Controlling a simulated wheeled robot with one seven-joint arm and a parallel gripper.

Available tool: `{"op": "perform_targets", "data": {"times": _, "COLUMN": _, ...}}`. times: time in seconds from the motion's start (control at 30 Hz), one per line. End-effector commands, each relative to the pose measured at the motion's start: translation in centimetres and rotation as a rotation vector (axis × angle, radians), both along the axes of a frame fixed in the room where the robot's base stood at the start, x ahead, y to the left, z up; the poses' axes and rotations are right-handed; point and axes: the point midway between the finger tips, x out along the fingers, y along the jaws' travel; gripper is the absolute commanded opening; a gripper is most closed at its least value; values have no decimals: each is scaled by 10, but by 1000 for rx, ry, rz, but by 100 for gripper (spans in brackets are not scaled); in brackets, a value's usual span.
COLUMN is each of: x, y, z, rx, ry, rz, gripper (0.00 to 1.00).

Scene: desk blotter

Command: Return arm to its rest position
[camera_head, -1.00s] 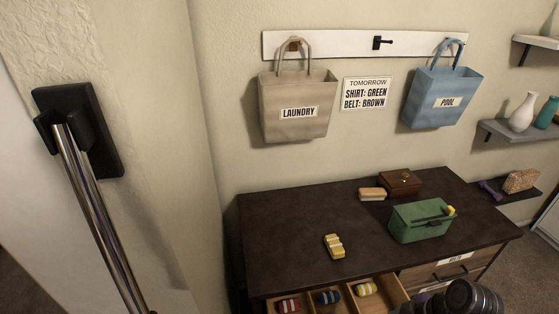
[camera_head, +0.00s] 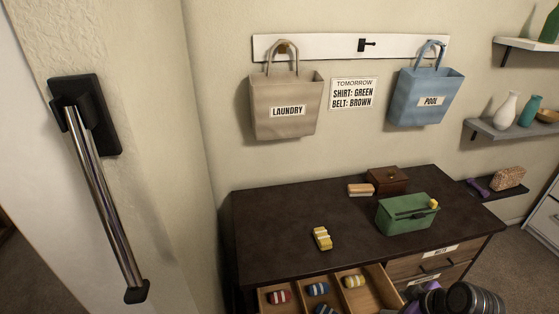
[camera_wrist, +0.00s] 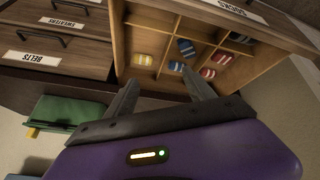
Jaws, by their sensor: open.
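My gripper (camera_wrist: 160,98) shows in the wrist view with its two fingers spread apart and nothing between them. Beyond the fingers is the open drawer (camera_wrist: 155,22) with rolled striped items in its compartments. In the head view my arm shows only at the bottom right edge, in front of the dresser, and the fingers cannot be made out there.
The open drawer (camera_head: 391,292) juts out from the dresser (camera_head: 275,215). On the dresser top are a green box (camera_head: 402,215), a brown box (camera_head: 388,179), a tan block (camera_head: 361,190) and a yellow striped item (camera_head: 322,238). Laundry (camera_head: 285,122) and pool (camera_head: 424,110) bags hang above.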

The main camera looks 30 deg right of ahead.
Motion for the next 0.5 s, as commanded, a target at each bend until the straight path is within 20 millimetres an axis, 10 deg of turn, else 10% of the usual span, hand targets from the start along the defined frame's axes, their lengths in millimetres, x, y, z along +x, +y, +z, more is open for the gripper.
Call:
{"op": "perform_targets", "data": {"times": 0.27, "x": 11, "y": -17, "z": 20, "rx": -109, "ry": -210, "rz": -253, "gripper": 62}}
{"op": "perform_targets", "data": {"times": 0.5, "x": -1, "y": 31, "z": 45, "rx": -151, "ry": -528, "rz": -404, "gripper": 62}}
